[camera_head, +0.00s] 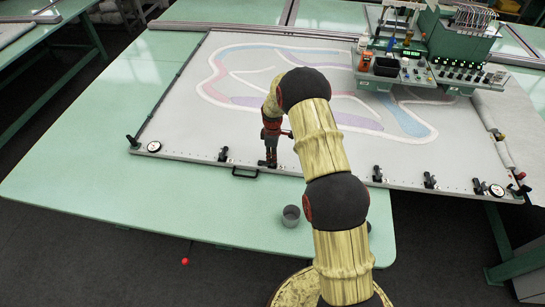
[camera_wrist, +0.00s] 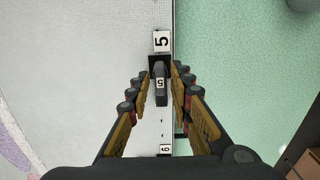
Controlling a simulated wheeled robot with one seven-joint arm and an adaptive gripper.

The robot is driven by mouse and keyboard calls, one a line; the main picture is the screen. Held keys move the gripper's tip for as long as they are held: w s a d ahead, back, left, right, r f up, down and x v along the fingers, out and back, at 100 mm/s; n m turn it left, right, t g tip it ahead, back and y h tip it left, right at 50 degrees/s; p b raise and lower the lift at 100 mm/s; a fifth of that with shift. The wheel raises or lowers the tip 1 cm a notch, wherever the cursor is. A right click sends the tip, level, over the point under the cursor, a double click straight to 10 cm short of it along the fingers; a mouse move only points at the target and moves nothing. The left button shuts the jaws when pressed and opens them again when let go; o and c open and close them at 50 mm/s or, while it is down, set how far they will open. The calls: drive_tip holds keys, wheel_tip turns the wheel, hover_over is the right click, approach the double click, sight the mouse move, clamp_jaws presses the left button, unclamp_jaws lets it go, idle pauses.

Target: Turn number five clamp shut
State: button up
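A small gap seems to show on both sides; contact cannot be told for sure. In the head view my gripper (camera_head: 269,153) is at the front edge of the white frame (camera_head: 330,178), and my arm and gripper partly hide that spot.
Other black clamps stand along the same edge, one to the left (camera_head: 223,155) and one to the right (camera_head: 377,174). A white "6" plate (camera_wrist: 165,149) lies between my fingers' bases. A grey cup (camera_head: 290,215) stands on the green table (camera_head: 110,185). A control console (camera_head: 400,70) stands at the back right.

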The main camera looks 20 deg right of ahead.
clamp_jaws()
idle(0.5)
drive_tip(key=m+b, duration=0.2)
drive_tip(key=m, duration=0.2)
drive_tip(key=m+b, duration=0.1)
drive_tip(key=m, duration=0.3)
drive_tip(key=shift+m, duration=0.3)
drive_tip(key=m+b, duration=0.1)
drive_tip(key=m, duration=0.3)
drive_tip(key=m+b, duration=0.1)
drive_tip(key=m, duration=0.4)
drive_tip(key=shift+m, duration=0.3)
